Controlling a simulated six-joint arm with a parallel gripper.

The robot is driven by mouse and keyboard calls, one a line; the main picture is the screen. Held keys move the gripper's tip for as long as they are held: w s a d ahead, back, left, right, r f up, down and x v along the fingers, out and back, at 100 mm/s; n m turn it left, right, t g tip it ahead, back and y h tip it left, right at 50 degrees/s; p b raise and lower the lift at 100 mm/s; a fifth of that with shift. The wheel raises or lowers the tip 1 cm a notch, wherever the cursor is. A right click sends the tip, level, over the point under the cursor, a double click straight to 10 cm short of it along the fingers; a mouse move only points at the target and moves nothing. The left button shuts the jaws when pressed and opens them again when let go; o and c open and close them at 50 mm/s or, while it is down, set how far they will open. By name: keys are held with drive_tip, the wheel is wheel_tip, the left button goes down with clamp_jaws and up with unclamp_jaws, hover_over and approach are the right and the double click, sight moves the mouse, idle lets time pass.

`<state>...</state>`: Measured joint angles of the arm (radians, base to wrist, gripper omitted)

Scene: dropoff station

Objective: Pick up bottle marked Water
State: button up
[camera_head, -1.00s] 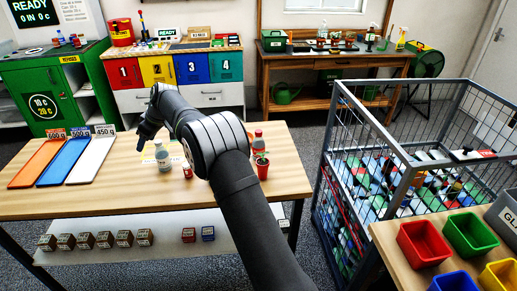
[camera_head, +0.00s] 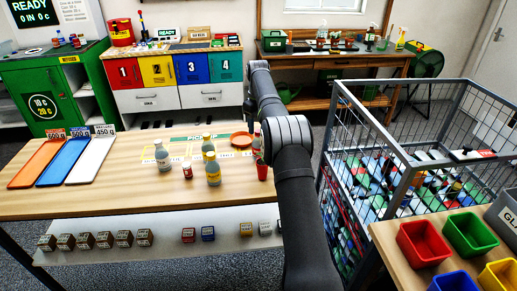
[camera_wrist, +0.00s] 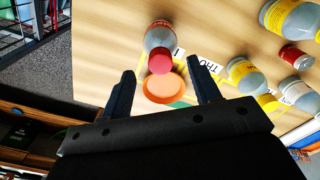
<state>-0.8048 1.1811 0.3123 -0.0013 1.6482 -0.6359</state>
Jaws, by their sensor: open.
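Several bottles stand on the wooden table (camera_head: 110,190). A grey bottle with a pale label (camera_head: 162,156) is at left; it also shows at the right of the wrist view (camera_wrist: 297,91). Two yellow-labelled bottles (camera_head: 213,172) (camera_head: 208,146) stand right of it, also in the wrist view (camera_wrist: 246,74) (camera_wrist: 287,20). A red-capped bottle (camera_wrist: 159,40) is partly hidden by my arm in the head view. No bottle's label is readable as Water. My gripper (camera_wrist: 161,66) is open and empty, its fingers either side of the red cap in the picture; the height gap is unclear.
An orange dish (camera_head: 242,139) lies by the red-capped bottle. Coloured trays (camera_head: 62,164) lie at left. A wire cage (camera_head: 400,170) stands at right.

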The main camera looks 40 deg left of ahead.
sight(258, 145)
wheel_tip(258, 145, down, 4)
drive_tip(key=shift+f, duration=0.1)
clamp_jaws()
idle(0.4)
